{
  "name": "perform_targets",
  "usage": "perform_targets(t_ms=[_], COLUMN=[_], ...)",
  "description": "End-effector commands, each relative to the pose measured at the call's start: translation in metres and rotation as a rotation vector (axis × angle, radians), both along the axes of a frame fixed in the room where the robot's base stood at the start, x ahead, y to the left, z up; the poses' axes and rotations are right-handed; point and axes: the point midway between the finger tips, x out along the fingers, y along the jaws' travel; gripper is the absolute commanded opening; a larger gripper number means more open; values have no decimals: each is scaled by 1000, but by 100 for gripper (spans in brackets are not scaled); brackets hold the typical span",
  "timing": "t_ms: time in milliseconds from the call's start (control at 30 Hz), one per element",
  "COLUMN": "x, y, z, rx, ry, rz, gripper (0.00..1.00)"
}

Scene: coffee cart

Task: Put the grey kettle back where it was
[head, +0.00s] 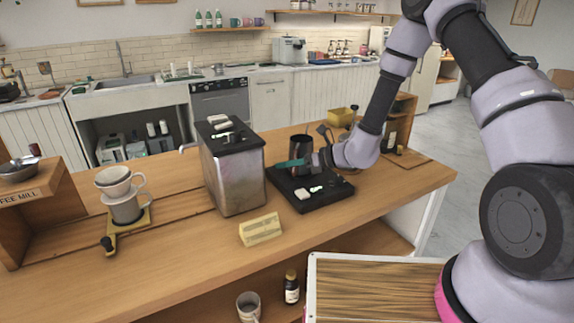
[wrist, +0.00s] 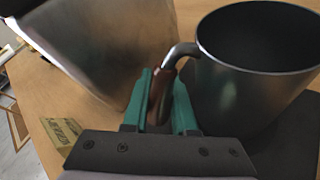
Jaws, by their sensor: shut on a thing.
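The grey kettle (head: 301,146) is a dark, open-topped metal vessel at the back of a black tray (head: 315,203) on the wooden counter. In the wrist view the kettle (wrist: 250,95) is upright or nearly so, with a curved metal and brown handle. My gripper (head: 292,163) has green fingers, and in the wrist view the gripper (wrist: 160,100) is shut on that handle (wrist: 161,92). I cannot tell whether the kettle's base touches the tray. Its lower part is partly hidden by my gripper.
A steel box-shaped machine (head: 232,178) stands just left of the tray, close to my gripper. Small items lie on the tray's front. A yellow card sign (head: 261,229) stands in front. A pour-over dripper (head: 117,184) and cup stand at left. The counter's right end is mostly clear.

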Motion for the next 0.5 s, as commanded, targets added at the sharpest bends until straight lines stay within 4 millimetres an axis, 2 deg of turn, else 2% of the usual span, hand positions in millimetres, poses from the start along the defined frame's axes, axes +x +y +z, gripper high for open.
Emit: perform_targets(t_ms=[100, 133, 167, 200, 500], x=[0, 0, 0, 0, 0], y=[0, 0, 0, 0, 0], z=[-2, -2, -2, -2, -2], rx=[1, 0, 0, 0, 0], ry=[-1, 0, 0, 0, 0], rz=[0, 0, 0, 0, 0], gripper=[0, 37, 49, 56, 56])
